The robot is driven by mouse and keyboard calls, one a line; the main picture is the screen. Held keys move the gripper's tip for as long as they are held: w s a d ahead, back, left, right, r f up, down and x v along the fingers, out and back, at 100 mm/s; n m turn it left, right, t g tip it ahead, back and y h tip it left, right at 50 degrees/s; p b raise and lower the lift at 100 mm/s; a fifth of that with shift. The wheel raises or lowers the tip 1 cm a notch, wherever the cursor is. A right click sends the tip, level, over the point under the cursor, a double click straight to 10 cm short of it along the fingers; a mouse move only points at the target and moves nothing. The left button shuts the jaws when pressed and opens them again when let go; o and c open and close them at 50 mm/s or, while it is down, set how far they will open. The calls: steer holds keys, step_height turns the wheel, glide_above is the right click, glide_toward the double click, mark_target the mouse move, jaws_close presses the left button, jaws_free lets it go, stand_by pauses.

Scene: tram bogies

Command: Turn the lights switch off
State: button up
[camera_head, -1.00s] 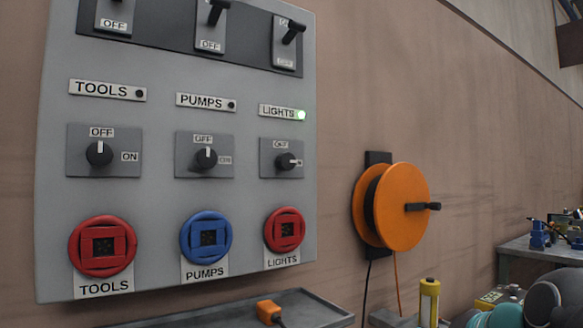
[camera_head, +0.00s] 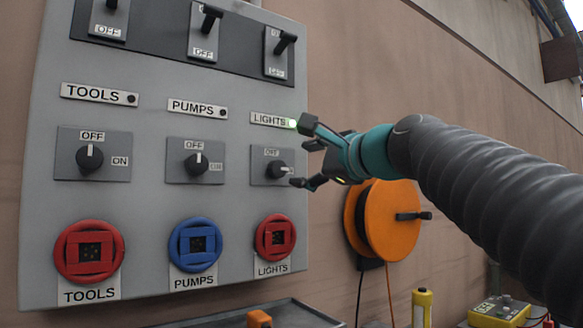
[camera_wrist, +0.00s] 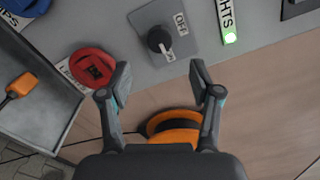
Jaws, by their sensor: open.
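The LIGHTS switch (camera_head: 276,169) is a black rotary knob on a grey plate at the right side of the panel. Its white pointer is turned right, towards ON.
The panel (camera_head: 150,205) also holds the TOOLS knob (camera_head: 89,157), the PUMPS knob (camera_head: 195,164), lever switches above and round sockets below. An orange reel (camera_head: 392,222) is on the wall behind my gripper. A grey tray (camera_wrist: 38,105) lies below the panel.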

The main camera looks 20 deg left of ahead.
mark_target(279, 168)
steer(key=p+x, duration=0.2)
steer(key=x, duration=0.8)
steer(key=shift+w, duration=0.15)
steer(key=c, duration=1.2)
